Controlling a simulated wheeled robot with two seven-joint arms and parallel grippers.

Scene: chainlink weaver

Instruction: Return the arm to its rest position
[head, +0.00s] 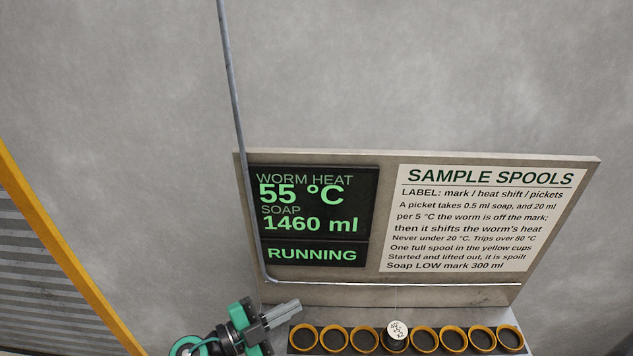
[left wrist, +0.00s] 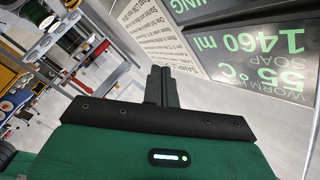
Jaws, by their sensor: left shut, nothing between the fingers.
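My left gripper (head: 284,314) is at the bottom of the head view, left of the row of yellow cups (head: 333,338). Its fingers are together and empty, pointing right. In the left wrist view the shut fingers (left wrist: 161,86) stand up in front of the green wrist body, with nothing between them. A white-topped spool (head: 397,333) with dark lettering sits in a cup near the middle of the row. It is apart from the gripper. My right gripper is in neither view.
A board behind the cups carries a display (head: 312,215) reading 55 °C, 1460 ml, RUNNING, and a SAMPLE SPOOLS sign (head: 484,218). A grey pipe (head: 234,100) runs down to the board. Shelves with coloured items (left wrist: 45,60) show at left in the wrist view.

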